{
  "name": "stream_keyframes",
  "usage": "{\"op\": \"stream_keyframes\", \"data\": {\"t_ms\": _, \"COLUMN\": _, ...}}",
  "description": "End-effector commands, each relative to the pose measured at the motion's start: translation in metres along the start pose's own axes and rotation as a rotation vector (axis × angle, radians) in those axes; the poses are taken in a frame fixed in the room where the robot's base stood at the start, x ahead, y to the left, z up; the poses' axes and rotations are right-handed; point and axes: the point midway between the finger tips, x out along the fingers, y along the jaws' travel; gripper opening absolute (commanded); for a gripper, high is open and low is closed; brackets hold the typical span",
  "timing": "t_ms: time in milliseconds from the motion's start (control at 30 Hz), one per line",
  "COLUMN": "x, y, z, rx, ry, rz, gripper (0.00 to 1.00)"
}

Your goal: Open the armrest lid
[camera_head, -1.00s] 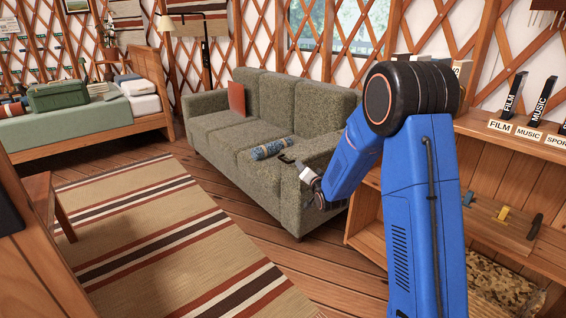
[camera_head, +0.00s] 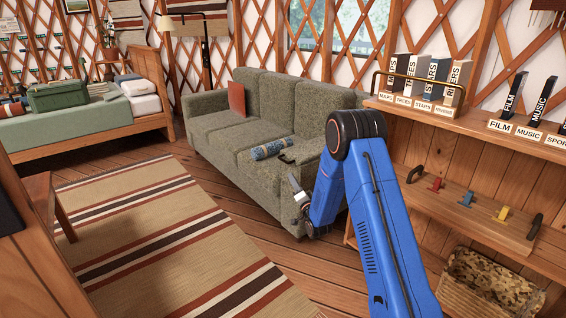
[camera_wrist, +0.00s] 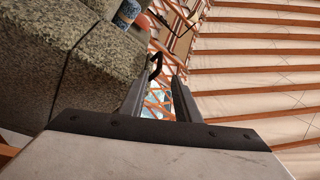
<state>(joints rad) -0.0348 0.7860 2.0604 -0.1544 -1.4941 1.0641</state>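The grey-green sofa's near right armrest (camera_head: 309,151) has a dark handle (camera_head: 287,160) at its front end. The armrest lid looks closed, lying flat; my arm hides part of the armrest. My gripper (camera_head: 294,183) is in front of the armrest, below the handle and apart from it. In the wrist view, my gripper (camera_wrist: 158,85) shows two fingers spread with an empty gap. The black handle (camera_wrist: 155,66) shows just beyond the fingertips, roughly in line with the gap. The sofa fabric (camera_wrist: 95,80) fills the left side there.
A blue patterned roll (camera_head: 272,148) and a red book-like item (camera_head: 237,99) are on the sofa. A wooden shelf (camera_head: 490,222) with coloured knobs and label boxes stands close to my arm's right. The striped rug (camera_head: 150,235) and floor at left are clear.

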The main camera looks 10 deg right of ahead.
Motion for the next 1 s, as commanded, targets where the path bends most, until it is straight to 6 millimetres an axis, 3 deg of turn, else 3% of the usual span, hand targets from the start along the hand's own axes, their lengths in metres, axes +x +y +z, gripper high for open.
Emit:
{"op": "stream_keyframes", "data": {"t_ms": 700, "x": 0.124, "y": 0.000, "z": 0.000, "rx": -0.001, "ry": 0.000, "rz": 0.000, "gripper": 0.29}}
{"op": "stream_keyframes", "data": {"t_ms": 1000, "x": 0.151, "y": 0.000, "z": 0.000, "rx": -0.001, "ry": 0.000, "rz": 0.000, "gripper": 0.29}}
